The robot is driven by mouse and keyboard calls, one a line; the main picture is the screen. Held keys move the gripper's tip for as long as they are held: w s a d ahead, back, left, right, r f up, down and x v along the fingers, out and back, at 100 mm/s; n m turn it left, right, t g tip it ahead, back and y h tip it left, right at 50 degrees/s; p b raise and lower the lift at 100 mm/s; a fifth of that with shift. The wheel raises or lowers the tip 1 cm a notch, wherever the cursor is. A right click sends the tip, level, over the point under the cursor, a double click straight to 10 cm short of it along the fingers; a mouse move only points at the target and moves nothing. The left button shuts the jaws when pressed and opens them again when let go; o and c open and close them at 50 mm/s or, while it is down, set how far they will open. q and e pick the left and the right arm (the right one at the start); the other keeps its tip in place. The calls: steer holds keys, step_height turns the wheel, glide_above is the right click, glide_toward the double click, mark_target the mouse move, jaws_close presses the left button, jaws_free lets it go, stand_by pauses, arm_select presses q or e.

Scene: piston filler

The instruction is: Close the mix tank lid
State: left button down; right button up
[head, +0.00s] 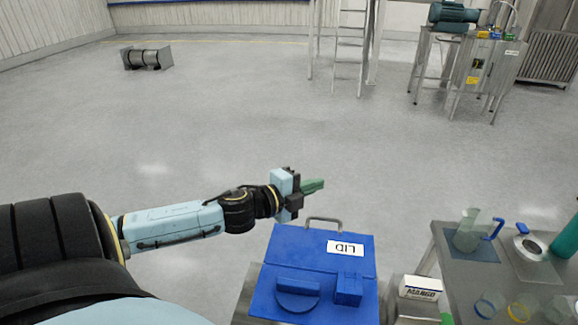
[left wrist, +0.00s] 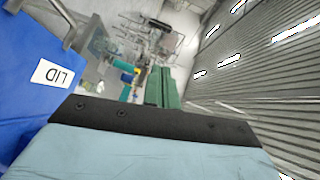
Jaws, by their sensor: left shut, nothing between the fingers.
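The blue mix tank lid (head: 315,252), with a white LID label and a metal handle (head: 325,221) on its far edge, is at the bottom centre of the head view. It sits over a grey metal body (head: 243,297); whether it is fully seated I cannot tell. The lid also shows at the left of the left wrist view (left wrist: 30,110). My left gripper (head: 314,186) is shut and empty, its green fingers together just beyond the handle and apart from it in the picture. The green fingers also show in the left wrist view (left wrist: 162,88). My right gripper is not in view.
A metal table (head: 455,262) at the right holds a clear jug (head: 467,232) with a blue handle, a green bottle (head: 566,240) and coloured rings. A white box (head: 420,287) stands beside the lid.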

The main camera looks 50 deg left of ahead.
arm_select(q)
steer(key=s+a+r, duration=0.3)
steer(key=s+r, duration=0.1)
steer(key=r, duration=0.1)
steer(key=shift+a, duration=0.3)
